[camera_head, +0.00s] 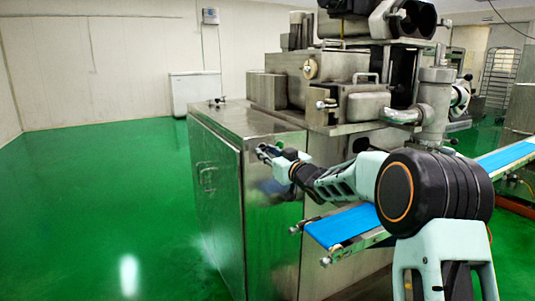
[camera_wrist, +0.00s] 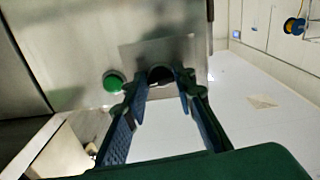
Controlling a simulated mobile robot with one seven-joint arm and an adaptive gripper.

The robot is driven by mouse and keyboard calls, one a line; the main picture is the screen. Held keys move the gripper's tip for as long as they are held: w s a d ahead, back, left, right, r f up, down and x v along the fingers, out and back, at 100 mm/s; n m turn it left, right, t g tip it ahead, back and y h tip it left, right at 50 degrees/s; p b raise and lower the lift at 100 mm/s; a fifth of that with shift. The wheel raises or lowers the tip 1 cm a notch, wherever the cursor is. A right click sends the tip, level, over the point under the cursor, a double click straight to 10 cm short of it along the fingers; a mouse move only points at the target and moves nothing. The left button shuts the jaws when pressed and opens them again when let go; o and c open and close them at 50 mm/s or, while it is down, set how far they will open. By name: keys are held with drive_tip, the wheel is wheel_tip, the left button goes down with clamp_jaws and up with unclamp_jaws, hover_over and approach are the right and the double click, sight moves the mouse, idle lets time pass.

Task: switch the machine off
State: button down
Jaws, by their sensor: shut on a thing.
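The machine (camera_head: 222,190) is a large steel cabinet with equipment on top, in the middle of the head view. In the wrist view, its steel panel (camera_wrist: 75,45) carries a round green button (camera_wrist: 113,81) and, to the right, a dark round knob (camera_wrist: 159,74). My gripper (camera_wrist: 160,88) has its two fingers on either side of the dark knob and is shut on it. The green button lies just outside the left finger. In the head view my gripper (camera_head: 266,153) is at the cabinet's upper front face, and the controls there are hidden behind it.
A blue conveyor belt (camera_head: 340,226) runs out from the machine below my arm. Another stretch of blue belt (camera_head: 505,156) is at the right. A white box (camera_head: 194,90) stands by the back wall. The green floor (camera_head: 95,200) at the left is clear.

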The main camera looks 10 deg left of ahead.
drive_tip(key=shift+f+n, duration=0.1)
drive_tip(key=shift+n, duration=0.3)
drive_tip(key=n+b, duration=0.2)
drive_tip(key=n, duration=0.1)
drive_tip(key=shift+b, duration=0.3)
drive_tip(key=shift+d+n+b, duration=0.1)
drive_tip(key=shift+n+b, duration=0.6)
drive_tip(key=shift+n, duration=0.8)
drive_tip(key=c, duration=1.6)
unclamp_jaws()
drive_tip(key=v, duration=1.2)
